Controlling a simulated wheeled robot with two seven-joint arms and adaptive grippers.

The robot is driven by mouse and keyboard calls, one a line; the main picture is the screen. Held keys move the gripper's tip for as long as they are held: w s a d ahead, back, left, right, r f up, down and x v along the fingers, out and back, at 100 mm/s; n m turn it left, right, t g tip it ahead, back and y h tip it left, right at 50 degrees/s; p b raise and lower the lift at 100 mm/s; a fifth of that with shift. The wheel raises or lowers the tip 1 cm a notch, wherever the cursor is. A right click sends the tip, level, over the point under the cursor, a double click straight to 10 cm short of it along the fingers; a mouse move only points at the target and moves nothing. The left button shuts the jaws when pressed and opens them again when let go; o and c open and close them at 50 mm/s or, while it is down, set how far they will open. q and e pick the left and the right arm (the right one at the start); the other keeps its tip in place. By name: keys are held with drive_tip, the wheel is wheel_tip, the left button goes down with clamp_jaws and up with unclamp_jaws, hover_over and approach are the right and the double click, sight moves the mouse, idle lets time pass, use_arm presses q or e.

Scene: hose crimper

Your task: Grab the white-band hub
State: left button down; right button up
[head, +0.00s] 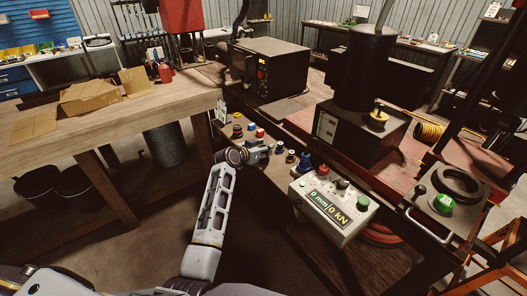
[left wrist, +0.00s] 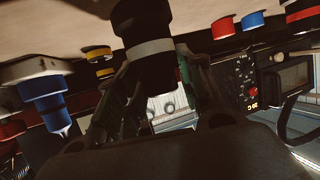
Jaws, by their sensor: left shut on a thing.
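The white-band hub (left wrist: 148,46) is a dark stepped cylinder with a pale grey-white band, in the middle of the left wrist view. My left gripper (head: 262,152) reaches in low over the row of hubs on the bench in the head view. In the left wrist view its fingers are around the hub and shut on it. The hub still appears close to the bench surface; I cannot tell whether it touches it. In the head view the hub is too small and covered to make out clearly. My right gripper is not in view.
Close around stand a yellow-band hub (left wrist: 100,55), a blue stepped piece (left wrist: 45,100), a red-band hub (left wrist: 222,27) and a blue-band hub (left wrist: 252,20). The control box (head: 333,203) reads 0 mm and 0 kN. A wooden table (head: 120,121) with cardboard stands left.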

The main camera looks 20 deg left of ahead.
use_arm(q)
wheel_tip(320, 180, up, 10)
idle(0.6)
